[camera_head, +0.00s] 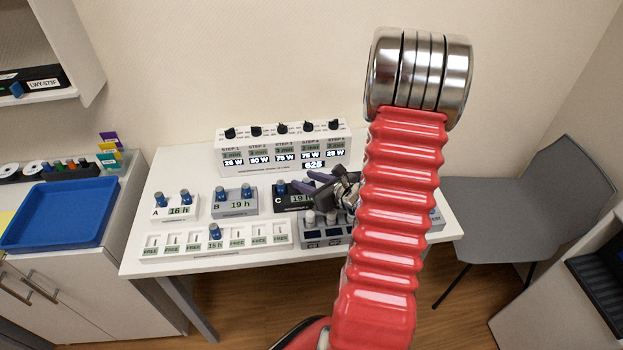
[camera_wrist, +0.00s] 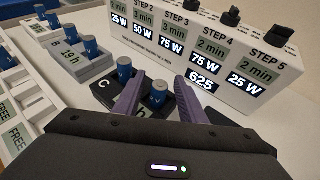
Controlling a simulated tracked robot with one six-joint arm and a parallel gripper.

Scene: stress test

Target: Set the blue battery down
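A blue battery (camera_wrist: 157,96) stands upright, seemingly in the black charger marked C (camera_wrist: 107,94). The two purple fingers of my gripper (camera_wrist: 164,82) lie on either side of it, with visible gaps, so my gripper looks open. A second blue battery (camera_wrist: 124,72) stands in the same charger, left of my fingers. In the head view, my gripper (camera_head: 322,184) is at the right part of charger C (camera_head: 290,203), and one blue battery (camera_head: 281,188) shows at its left end. The other battery cannot be made out there.
Charger A (camera_head: 175,208) and charger B (camera_head: 235,203) hold blue batteries to the left. A white slotted rack (camera_head: 190,246) lies in front, with one battery. A grey block (camera_head: 318,234) is right of the rack. The step panel (camera_head: 283,148) stands behind.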

